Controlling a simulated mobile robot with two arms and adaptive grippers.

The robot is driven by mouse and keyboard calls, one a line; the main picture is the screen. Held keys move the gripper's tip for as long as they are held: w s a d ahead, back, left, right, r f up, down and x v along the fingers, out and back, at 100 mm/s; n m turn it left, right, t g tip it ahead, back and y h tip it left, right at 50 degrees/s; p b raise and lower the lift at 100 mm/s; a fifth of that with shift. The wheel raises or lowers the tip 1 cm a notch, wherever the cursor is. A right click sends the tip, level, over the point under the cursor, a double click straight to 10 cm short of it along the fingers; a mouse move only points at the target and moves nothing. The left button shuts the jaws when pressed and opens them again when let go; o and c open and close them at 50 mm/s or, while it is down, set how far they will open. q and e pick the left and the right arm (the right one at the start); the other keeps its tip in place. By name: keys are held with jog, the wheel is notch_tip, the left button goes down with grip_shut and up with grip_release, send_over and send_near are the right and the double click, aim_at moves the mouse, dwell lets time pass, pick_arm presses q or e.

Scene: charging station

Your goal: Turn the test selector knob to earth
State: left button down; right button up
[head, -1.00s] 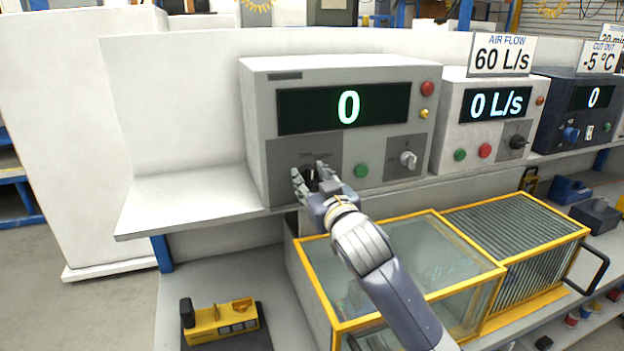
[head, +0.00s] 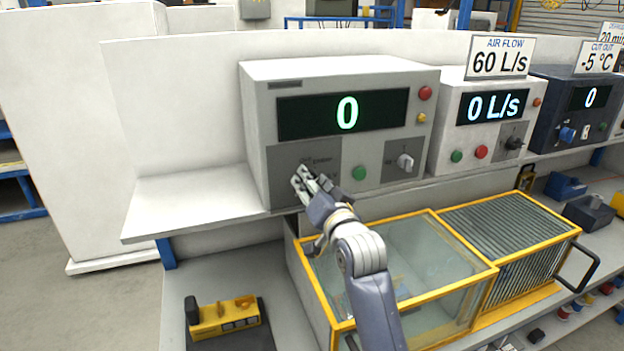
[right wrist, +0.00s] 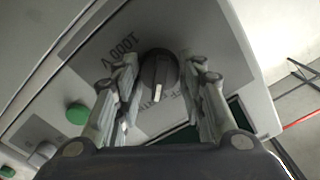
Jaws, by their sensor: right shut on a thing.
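The test selector knob (right wrist: 158,72) is dark grey, on the grey left panel (head: 282,160) of the large box whose display reads 0. In the right wrist view its bar runs nearly upright in the picture, with a pale mark at the lower end. "1000 V" lettering is upper left of it; the lettering below is partly covered. My right gripper (head: 304,180) is at this panel and hides the knob in the head view. My left gripper is not in view.
A green button (head: 359,174) and a second knob (head: 404,162) are right of my gripper on the same box. A yellow-framed glass case (head: 420,262) stands below my arm. The shelf (head: 190,203) left of the box is clear.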

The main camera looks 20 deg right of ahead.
jog(key=shift+m, duration=0.4)
jog(key=o, duration=1)
jog(key=shift+o, duration=0.2)
jog(key=shift+s, duration=0.1)
jog(key=s, duration=1.2)
jog(key=shift+d, duration=0.2)
jog(key=shift+w+f, duration=0.1)
